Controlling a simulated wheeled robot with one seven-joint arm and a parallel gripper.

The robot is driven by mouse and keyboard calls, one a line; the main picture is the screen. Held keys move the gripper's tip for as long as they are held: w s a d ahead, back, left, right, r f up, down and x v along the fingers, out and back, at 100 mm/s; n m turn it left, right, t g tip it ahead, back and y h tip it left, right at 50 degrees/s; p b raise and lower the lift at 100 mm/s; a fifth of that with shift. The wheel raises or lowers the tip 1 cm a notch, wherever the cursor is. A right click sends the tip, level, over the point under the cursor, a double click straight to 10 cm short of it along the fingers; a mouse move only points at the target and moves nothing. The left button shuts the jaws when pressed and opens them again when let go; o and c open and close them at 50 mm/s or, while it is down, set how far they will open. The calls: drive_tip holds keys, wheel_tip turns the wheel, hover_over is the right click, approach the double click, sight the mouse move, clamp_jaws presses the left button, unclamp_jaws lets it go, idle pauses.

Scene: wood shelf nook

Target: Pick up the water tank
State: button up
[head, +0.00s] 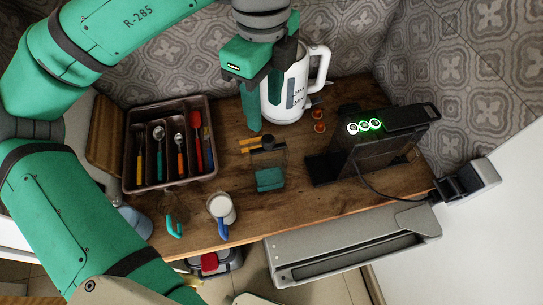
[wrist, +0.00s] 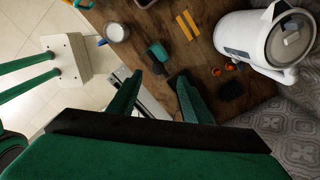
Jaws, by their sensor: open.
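A clear, box-like vessel (head: 270,163) with a dark top and a teal piece at its lower end is near the middle of the wooden counter; it looks like the water tank, but I cannot be sure. The teal piece (wrist: 158,51) also shows in the wrist view, just beyond the fingertips. The black coffee machine (head: 375,155) with lit buttons stands to its right in the head view. My gripper (head: 264,112) is open and empty, above the counter in front of the kettle; its spread fingers also show in the wrist view (wrist: 160,77).
A white kettle (head: 290,92) stands behind my gripper, with orange capsules (head: 318,121) beside it. A cutlery tray (head: 152,183) is at the left; a white cup (head: 222,207) is near the front edge. Yellow sticks (wrist: 187,25) lie on the counter (head: 300,215).

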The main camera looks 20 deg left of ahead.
hover_over(268, 139)
drive_tip(key=f, duration=0.4)
drive_tip(key=shift+s+a+f, duration=0.1)
drive_tip(key=shift+s, duration=0.15)
drive_tip(key=shift+w+f, duration=0.2)
drive_tip(key=shift+f, duration=2.1)
clamp_jaws()
